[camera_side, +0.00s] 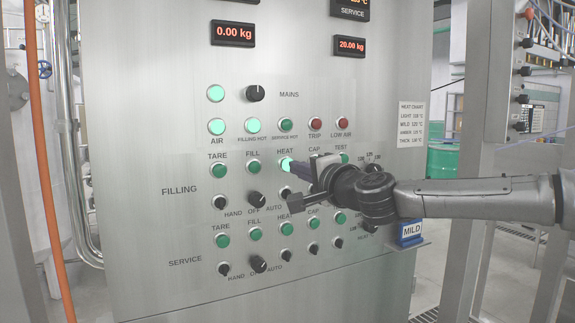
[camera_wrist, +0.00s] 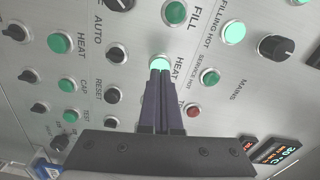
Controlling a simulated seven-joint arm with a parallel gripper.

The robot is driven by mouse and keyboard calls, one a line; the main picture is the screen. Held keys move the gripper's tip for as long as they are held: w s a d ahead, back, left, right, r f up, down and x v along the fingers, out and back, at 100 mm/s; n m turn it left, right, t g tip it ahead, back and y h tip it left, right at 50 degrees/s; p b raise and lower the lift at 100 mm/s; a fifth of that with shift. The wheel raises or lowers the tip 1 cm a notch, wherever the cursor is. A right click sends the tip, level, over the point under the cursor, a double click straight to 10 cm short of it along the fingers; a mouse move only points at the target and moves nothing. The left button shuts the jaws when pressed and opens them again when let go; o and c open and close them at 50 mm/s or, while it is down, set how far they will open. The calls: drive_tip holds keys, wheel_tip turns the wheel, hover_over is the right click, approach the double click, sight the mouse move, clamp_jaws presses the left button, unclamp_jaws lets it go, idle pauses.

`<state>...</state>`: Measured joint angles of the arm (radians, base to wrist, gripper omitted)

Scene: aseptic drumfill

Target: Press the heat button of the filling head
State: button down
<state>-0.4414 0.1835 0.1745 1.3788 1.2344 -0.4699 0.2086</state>
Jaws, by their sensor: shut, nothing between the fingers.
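The heat button (camera_side: 286,164) is in the upper FILLING row of the steel panel, between the fill button (camera_side: 253,167) and the cap position. It glows bright green. In the wrist view the lit heat button (camera_wrist: 160,62) sits right at the fingertips. My gripper (camera_side: 292,168) is shut and empty, with its tips at the button's face. They look in contact with it, though the exact gap cannot be told. The gripper body hides the cap button and part of the row below in the side view.
A SERVICE row has its own heat button (camera_side: 285,228) below. The HAND/OFF/AUTO knob (camera_side: 256,198) and other knobs stick out nearby. Lit lamps (camera_side: 253,125) and red lamps (camera_side: 315,124) are above. A blue MILD block (camera_side: 411,232) stands at the panel's lower right.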

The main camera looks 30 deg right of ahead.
drive_tip(key=shift+w, duration=1)
idle(0.8)
drive_tip(key=s, duration=0.5)
idle(0.4)
idle(0.5)
